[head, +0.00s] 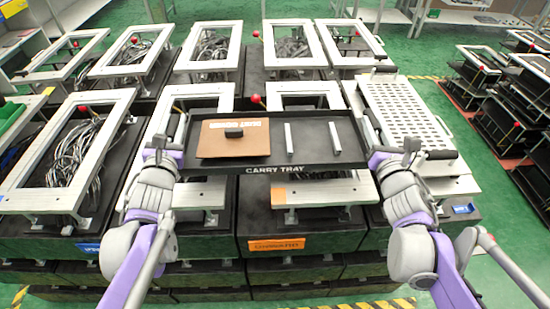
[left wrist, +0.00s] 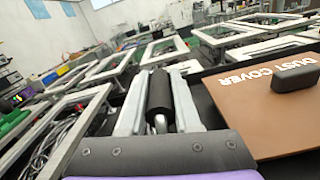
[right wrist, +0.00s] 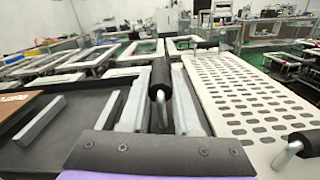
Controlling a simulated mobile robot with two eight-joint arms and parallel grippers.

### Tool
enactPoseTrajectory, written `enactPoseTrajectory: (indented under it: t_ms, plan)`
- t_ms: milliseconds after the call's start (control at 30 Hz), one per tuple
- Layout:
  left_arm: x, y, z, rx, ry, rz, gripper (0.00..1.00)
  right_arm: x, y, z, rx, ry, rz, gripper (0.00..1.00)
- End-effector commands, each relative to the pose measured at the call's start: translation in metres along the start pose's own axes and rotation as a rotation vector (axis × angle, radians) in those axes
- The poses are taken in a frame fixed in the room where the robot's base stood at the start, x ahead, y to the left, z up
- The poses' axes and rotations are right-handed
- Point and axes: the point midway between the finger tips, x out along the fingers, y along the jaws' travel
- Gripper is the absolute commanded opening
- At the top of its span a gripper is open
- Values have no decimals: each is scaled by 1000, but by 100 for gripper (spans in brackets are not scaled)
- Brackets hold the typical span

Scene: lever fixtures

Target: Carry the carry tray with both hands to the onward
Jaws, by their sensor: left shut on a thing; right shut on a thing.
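The black carry tray (head: 265,160), marked "CARRY TRAY" on its front edge, is held level above the fixtures in the head view. On it lie a brown dust cover (head: 233,142) with a black handle and two grey bars (head: 311,139). My left gripper (head: 162,150) is at the tray's left end, shut on its black handle, which shows between the fingers in the left wrist view (left wrist: 160,92). My right gripper (head: 394,150) is at the right end, shut on the other handle, seen in the right wrist view (right wrist: 160,78).
White-framed fixtures (head: 65,150) on black bases stand in rows below and behind the tray. A perforated white plate (head: 405,107) is on the right. An orange label (head: 277,245) with hard-to-read lettering is on the front base. Green floor (head: 445,110) is open on the right.

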Motion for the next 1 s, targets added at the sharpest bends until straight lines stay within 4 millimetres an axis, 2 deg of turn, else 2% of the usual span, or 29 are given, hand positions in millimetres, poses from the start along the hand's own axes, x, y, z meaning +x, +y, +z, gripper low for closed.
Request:
enactPoseTrajectory:
  t_ms: [367,1000]
  plan:
    - [0,-2,-7,0,0,-1,0,0,-1,-7,0,1,1,0]
    - [1,-10,-49,1,13,-4,0,1,-9,-49,1,14,-1,0]
